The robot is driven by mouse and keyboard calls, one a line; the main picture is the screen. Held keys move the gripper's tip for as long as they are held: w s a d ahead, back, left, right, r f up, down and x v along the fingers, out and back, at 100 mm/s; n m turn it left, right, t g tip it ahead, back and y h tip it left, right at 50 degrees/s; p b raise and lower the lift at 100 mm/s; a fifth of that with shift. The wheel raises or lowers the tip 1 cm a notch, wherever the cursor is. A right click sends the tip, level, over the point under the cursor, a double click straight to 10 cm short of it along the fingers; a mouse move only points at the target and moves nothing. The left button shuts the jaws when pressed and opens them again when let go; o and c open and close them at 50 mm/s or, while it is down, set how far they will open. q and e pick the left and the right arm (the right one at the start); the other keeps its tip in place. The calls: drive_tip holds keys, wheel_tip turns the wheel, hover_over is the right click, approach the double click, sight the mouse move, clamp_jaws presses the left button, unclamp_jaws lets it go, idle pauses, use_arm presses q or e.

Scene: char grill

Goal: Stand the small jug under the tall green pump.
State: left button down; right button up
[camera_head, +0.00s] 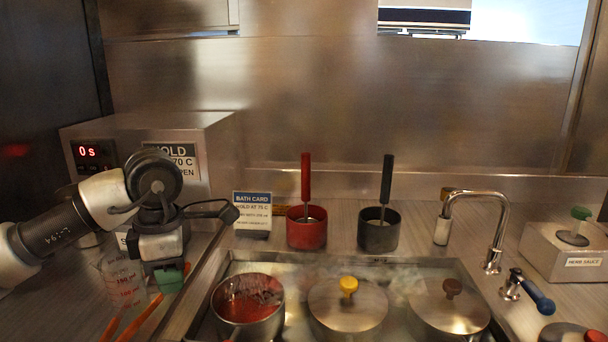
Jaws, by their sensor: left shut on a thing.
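The small jug (118,276) is clear with red volume marks and stands at the left, beside the bath. My left gripper (166,272) is at its right side, shut, with a green piece between or at its fingertips; the jug's handle is largely hidden there. A green-knobbed pump (575,230) rises from a steel box labelled HERB SAUCE (560,255) at the far right, far from the jug. My right gripper is not in view.
The steaming bath holds a pot of red sauce (248,305) and lidded pots (347,305) (450,305). Behind stand a red cup (306,230), a dark cup (379,232) and a bath card (252,212). A tap (494,240) and blue-handled lever (538,292) are right. Orange tongs (150,318) lie front left.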

use_arm(q)
drive_tip(key=shift+s+f+m+p, duration=0.2)
drive_tip(key=shift+f+m+p, duration=0.15)
drive_tip(key=shift+m, duration=0.65)
drive_tip(key=s+f+m+p, duration=0.1)
drive_tip(key=s+m+p, duration=0.1)
drive_tip(key=m, duration=0.3)
drive_tip(key=s+f+m+p, duration=0.2)
drive_tip(key=m, duration=0.4)
drive_tip(key=s+d+f+m+p, duration=0.1)
drive_tip(key=s+f+m+p, duration=0.1)
drive_tip(key=m, duration=0.3)
drive_tip(key=shift+s, duration=0.1)
drive_tip(key=s+m, duration=0.1)
drive_tip(key=m, duration=0.1)
drive_tip(key=s+f+m+p, duration=0.1)
drive_tip(key=m, duration=0.1)
drive_tip(key=shift+d, duration=0.2)
drive_tip(key=shift+r, duration=0.1)
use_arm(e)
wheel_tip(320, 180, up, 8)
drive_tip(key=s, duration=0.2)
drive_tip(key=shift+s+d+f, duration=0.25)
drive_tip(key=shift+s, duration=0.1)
